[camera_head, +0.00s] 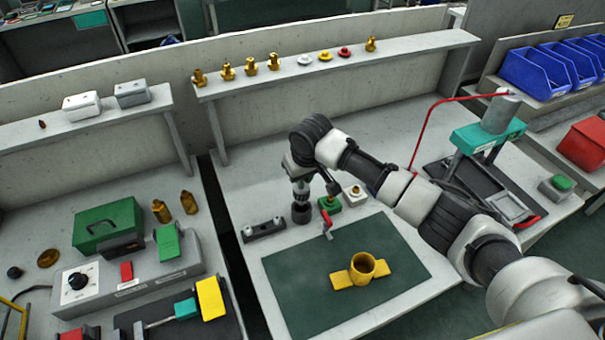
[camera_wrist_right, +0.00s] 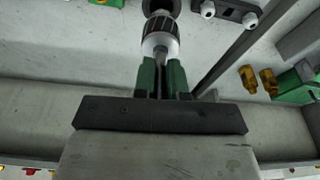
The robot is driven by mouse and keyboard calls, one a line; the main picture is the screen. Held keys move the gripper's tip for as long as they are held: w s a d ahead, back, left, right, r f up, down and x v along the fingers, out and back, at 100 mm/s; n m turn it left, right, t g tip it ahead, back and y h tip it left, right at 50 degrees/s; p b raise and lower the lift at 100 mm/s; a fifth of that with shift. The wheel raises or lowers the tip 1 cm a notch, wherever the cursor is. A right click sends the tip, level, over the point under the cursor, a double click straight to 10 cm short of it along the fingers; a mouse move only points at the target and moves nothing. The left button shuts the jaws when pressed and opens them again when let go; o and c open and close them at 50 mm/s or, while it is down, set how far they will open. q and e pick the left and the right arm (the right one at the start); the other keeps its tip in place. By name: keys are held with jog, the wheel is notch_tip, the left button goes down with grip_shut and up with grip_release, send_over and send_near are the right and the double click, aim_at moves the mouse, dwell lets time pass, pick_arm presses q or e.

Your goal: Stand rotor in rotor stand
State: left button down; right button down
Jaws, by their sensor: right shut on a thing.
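The rotor (camera_head: 301,211) is a dark ribbed cylinder hanging below my right gripper (camera_head: 298,178), just behind the green mat. In the right wrist view the rotor (camera_wrist_right: 160,30) shows a black ribbed body, a bright metal collar and a thin shaft. The green fingers of my right gripper (camera_wrist_right: 162,78) are shut on that shaft. The rotor looks about upright. My left gripper is out of view.
A black bar with two bright studs (camera_head: 263,229) lies left of the rotor. A green block (camera_head: 330,205), a white block (camera_head: 355,194) and a red-handled part (camera_head: 327,221) are close on its right. A yellow pump body (camera_head: 345,279) sits on the green mat (camera_head: 297,290).

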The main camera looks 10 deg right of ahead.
aim_at(303, 189)
jog(key=shift+p, duration=0.5)
dwell(0.4)
jog(key=shift+s+b+x, duration=0.25)
jog(key=shift+b+x, duration=0.1)
jog(key=shift+x, duration=0.8)
jog(key=shift+s+b+x, duration=0.25)
jog(key=shift+b+x, duration=0.1)
jog(key=shift+x, duration=0.8)
dwell(1.5)
jog(key=shift+d+f, duration=0.1)
jog(key=shift+d, duration=0.05)
jog(key=c, duration=0.8)
grip_release()
jog(key=shift+f, duration=0.1)
jog(key=p+v, duration=0.2)
jog(key=w+p+v, duration=0.1)
jog(key=p+v, duration=0.1)
jog(key=p, duration=0.1)
jog(key=p+v, duration=0.3)
jog(key=shift+w+a, duration=0.2)
jog(key=shift+a, duration=0.05)
dwell(0.3)
